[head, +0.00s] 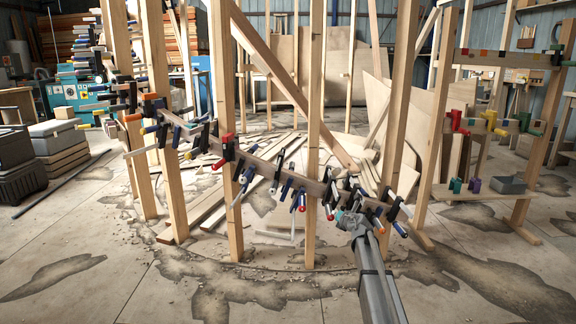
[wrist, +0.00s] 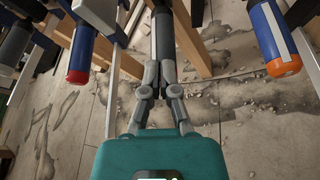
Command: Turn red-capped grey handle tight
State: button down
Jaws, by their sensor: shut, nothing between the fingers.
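My gripper (head: 345,218) is at the lower right end of the curved beam (head: 265,168), among its clamps. In the wrist view my gripper (wrist: 165,74) is shut, with nothing held between its fingers. A dark grey handle (wrist: 163,38) lies straight ahead, its near end close to or touching the fingertips. I cannot make out a red cap on it; the fingers partly cover that end. A blue handle with a red cap (wrist: 79,76) hangs to the left. Another grey handle (wrist: 14,45) is at the left edge, its end colour unclear.
A blue handle with an orange cap (wrist: 285,66) hangs to the right. Several clamps crowd the beam around my gripper. Wooden posts (head: 313,130) stand behind and beside it. A clamp rack (head: 500,120) stands at the right. The near floor (head: 200,290) is mostly clear.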

jog(key=shift+a+f+b, duration=0.35)
jog(key=shift+f+b, duration=0.1)
jog(key=shift+b, duration=0.05)
dwell(1.2)
jog(key=shift+d+f, duration=0.1)
jog(key=shift+d, duration=0.1)
dwell(0.3)
jog(key=shift+d+r, duration=0.25)
jog(key=shift+d, duration=0.1)
dwell(0.8)
jog(key=shift+s+d+f, duration=0.1)
jog(key=shift+s+f, duration=0.15)
jog(key=shift+s, duration=1.25)
jog(key=shift+s+f, duration=0.2)
jog(key=shift+s, duration=1.25)
jog(key=shift+s+f+b, duration=0.15)
jog(key=shift+s+b, duration=0.15)
jog(key=shift+s, duration=0.65)
jog(key=shift+s+f+b, duration=0.15)
jog(key=shift+s+b, duration=0.1)
jog(key=shift+s, duration=0.7)
